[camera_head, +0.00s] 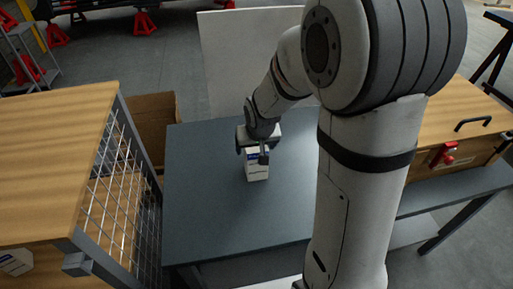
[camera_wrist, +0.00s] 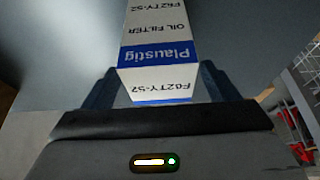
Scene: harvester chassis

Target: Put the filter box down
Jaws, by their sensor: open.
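The filter box (camera_head: 257,171) is white with a blue band and stands on the dark grey-blue table (camera_head: 215,205), as far as the head view shows. My gripper (camera_head: 254,150) is over the top of the box, its fingers pointing down. In the wrist view the box (camera_wrist: 160,52) shows the words "OIL FILTER" and lies between the two fingers of my gripper (camera_wrist: 158,88). The jaws are open around it. The box's lower end and its contact with the table are hidden in the wrist view.
A wooden-topped cabinet with a wire mesh side (camera_head: 55,150) stands left of the table, with a cardboard box (camera_head: 153,115) behind. A wooden chest (camera_head: 460,125) with a red clamp is at right. The tabletop around the filter box is clear.

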